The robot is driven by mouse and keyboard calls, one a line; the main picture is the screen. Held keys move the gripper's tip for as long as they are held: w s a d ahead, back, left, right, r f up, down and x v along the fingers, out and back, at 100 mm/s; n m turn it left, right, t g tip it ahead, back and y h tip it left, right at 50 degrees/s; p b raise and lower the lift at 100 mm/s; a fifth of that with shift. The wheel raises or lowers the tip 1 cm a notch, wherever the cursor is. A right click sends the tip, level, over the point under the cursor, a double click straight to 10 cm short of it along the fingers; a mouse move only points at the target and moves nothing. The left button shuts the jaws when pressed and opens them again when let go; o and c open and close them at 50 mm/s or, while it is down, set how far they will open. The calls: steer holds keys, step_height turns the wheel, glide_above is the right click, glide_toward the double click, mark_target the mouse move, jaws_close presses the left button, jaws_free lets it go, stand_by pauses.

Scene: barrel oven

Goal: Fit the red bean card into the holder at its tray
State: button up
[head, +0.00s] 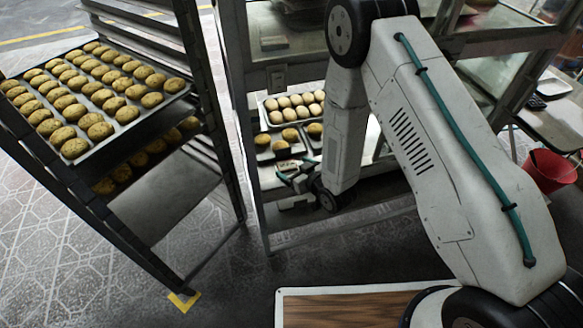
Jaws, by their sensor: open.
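My gripper (291,179) is small in the head view, in front of the lower shelves of the middle rack. It is open, with its fingers pointing left. A small pale card-like piece (287,166) shows just above the fingers, by the front edge of a tray; I cannot tell whether it is the red bean card or the holder. The small trays behind it hold dark-topped and golden breads (290,136). No card marking is readable, and my wrist and forearm hide the right part of this shelf.
A tray of pale buns (292,106) sits behind the small trays. A dark rack (222,130) with trays of golden buns (100,88) stands close on the left. A red bucket (552,171) is at the right. Patterned floor (60,235) is clear at lower left.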

steer(key=v, duration=1)
steer(key=w+d+r+m+g+h, duration=0.1)
steer(key=d+r+h, duration=0.1)
steer(key=d+r, duration=0.35)
steer(key=d+r+m+g+h, duration=0.1)
steer(key=d+r+g+h, duration=0.15)
steer(key=r, duration=0.65)
steer(key=w+d+r+m+h, duration=0.1)
steer(key=d+r+h, duration=0.1)
steer(key=d+r, duration=0.35)
steer(key=s+d+r+m+g, duration=0.1)
steer(key=s+r+g, duration=0.1)
steer(key=s+r, duration=0.4)
steer(key=s+d+r+m+g, duration=0.1)
steer(key=s+r, duration=0.5)
steer(key=s, duration=0.6)
steer(key=s+d+r+m+g+h, duration=0.1)
steer(key=s+d+r+g, duration=0.2)
steer(key=s+r, duration=0.3)
steer(key=s, duration=0.3)
steer(key=shift+s+d+r+m, duration=0.2)
steer(key=shift+s+r+m, duration=0.05)
steer(key=shift+s+m, duration=0.15)
steer(key=shift+w, duration=0.1)
